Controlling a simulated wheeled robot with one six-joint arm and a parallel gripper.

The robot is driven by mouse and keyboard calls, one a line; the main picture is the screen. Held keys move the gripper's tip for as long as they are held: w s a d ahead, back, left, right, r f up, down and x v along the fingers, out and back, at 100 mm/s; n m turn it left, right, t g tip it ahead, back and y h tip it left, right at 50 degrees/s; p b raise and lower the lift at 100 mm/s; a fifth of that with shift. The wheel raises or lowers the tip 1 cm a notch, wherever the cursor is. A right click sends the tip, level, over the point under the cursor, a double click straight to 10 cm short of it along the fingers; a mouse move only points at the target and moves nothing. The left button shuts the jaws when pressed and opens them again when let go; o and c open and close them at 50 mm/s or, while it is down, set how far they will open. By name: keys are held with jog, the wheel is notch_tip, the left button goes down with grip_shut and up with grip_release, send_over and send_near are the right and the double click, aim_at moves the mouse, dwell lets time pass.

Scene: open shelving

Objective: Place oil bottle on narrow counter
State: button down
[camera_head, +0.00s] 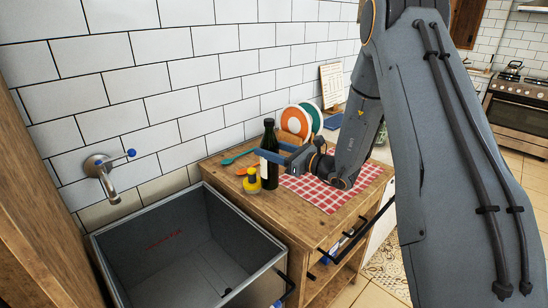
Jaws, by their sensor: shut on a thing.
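A dark oil bottle (269,175) with a pale label stands upright over the narrow wooden counter (222,175) beside the sink. Its base is at or just above the wood; I cannot tell whether it touches. My gripper (270,153) has blue fingers and reaches in from the right. It is shut on the bottle around its upper body. The fingers hide part of the bottle there.
A teal spoon (238,157), a red-checked cloth (318,192) and upright plates (296,122) are on the counter. The deep grey sink (190,255) and wall tap (105,170) are at left.

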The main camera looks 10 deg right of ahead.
jog(key=shift+d+f+p, duration=0.1)
jog(key=shift+f+p, duration=0.35)
jog(key=shift+f, duration=1.4)
jog(key=c, duration=0.8)
grip_release()
